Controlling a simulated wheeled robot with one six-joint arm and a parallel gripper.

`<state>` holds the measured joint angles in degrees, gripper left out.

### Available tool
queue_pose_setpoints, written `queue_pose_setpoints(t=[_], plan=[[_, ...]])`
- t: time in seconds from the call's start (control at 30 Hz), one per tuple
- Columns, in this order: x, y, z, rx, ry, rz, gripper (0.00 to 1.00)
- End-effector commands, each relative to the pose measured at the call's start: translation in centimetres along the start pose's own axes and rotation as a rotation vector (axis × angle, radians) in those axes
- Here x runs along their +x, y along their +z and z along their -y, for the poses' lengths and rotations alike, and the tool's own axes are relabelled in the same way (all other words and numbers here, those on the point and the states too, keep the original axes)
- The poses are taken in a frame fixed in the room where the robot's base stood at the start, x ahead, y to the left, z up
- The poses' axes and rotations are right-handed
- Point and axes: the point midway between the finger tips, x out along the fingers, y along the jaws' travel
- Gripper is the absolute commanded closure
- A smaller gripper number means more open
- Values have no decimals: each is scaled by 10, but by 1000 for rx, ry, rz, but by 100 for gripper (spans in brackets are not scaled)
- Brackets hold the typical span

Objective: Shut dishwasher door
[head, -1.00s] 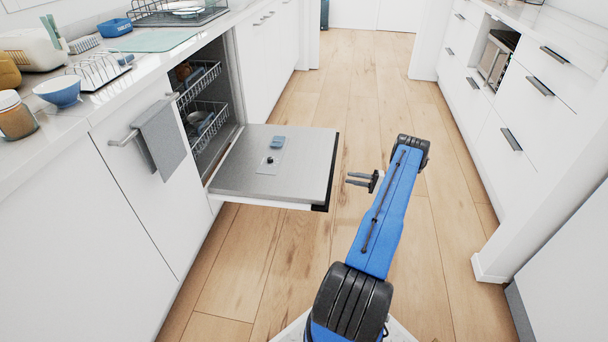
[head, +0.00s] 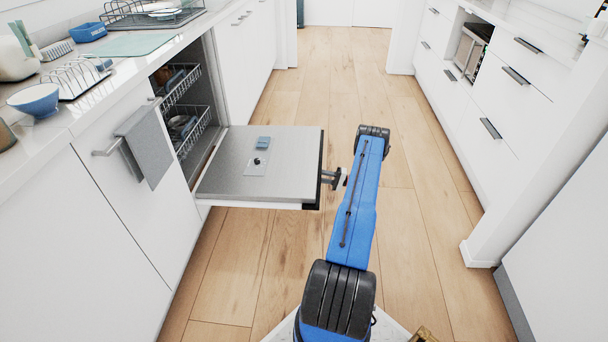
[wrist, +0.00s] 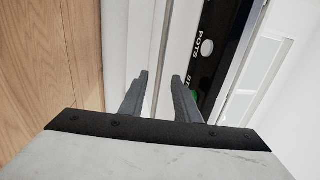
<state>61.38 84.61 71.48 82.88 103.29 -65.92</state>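The dishwasher door (head: 255,172) is folded down flat, its grey inner face up, with a detergent compartment in it. Its black outer edge faces my arm. In the wrist view the door's edge shows a black control strip (wrist: 208,45) with lettering and a green light. My gripper (head: 327,180) is at the door's outer right edge in the head view. In the wrist view my gripper's two fingers (wrist: 160,90) stand apart with nothing between them, pointing at the door's edge. I cannot tell whether they touch it.
The racks (head: 183,110) hold dishes inside the open dishwasher. A grey towel (head: 144,147) hangs on a handle left of it. The counter (head: 120,65) above holds a blue bowl (head: 35,100) and a rack. The wooden floor (head: 335,75) beyond the door is clear. White drawers (head: 500,105) line the right side.

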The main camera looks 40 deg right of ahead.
Motion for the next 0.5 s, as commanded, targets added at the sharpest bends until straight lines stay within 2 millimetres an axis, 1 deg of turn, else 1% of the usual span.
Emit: queue_pose_setpoints(t=[0.03,0.1,0.23,0.4,0.5], plan=[[10,0,0,1,0,2,71],[22,0,0,0,0,1,71],[41,0,0,0,1,1,71],[58,0,0,-1,0,1,71],[63,0,0,-1,0,1,71]])
